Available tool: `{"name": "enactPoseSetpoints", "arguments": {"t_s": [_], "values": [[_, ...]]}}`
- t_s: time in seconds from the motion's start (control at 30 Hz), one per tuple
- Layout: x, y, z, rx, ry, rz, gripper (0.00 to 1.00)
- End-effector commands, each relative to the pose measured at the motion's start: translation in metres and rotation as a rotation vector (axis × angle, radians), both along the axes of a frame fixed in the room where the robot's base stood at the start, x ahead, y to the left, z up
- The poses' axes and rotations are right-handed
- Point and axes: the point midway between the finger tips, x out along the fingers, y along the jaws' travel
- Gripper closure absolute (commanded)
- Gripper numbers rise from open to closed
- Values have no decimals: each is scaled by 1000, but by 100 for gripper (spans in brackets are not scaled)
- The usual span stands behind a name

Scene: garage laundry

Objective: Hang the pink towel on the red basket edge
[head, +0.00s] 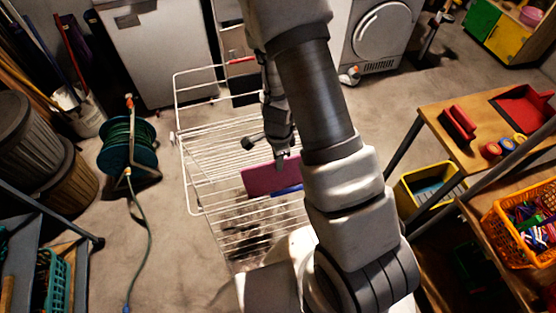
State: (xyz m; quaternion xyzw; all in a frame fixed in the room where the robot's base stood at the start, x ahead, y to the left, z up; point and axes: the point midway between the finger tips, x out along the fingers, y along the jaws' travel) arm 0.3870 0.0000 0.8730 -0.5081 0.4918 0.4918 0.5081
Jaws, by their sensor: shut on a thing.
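The pink towel (262,179) hangs as a flat magenta panel over the white wire drying rack. My gripper (280,160) is at the towel's top edge and shut on it. My arm hides the towel's right side. I cannot clearly make out a red basket. A red, tray-like thing (524,106) lies on the wooden bench at the right, and I cannot tell whether it is the basket.
The white drying rack (188,160) stands under my gripper, with a blue strip (288,189) by the towel. At the right are the wooden bench (440,112), an orange basket (515,240) and a yellow bin (410,188). A hose reel (128,145) stands left on open floor.

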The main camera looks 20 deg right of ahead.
Motion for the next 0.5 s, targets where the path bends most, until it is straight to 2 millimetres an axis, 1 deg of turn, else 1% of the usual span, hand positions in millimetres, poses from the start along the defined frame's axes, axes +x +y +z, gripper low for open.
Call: {"name": "enactPoseSetpoints", "arguments": {"t_s": [0.5], "values": [[0, 0, 37, 0, 0, -1, 100]]}}
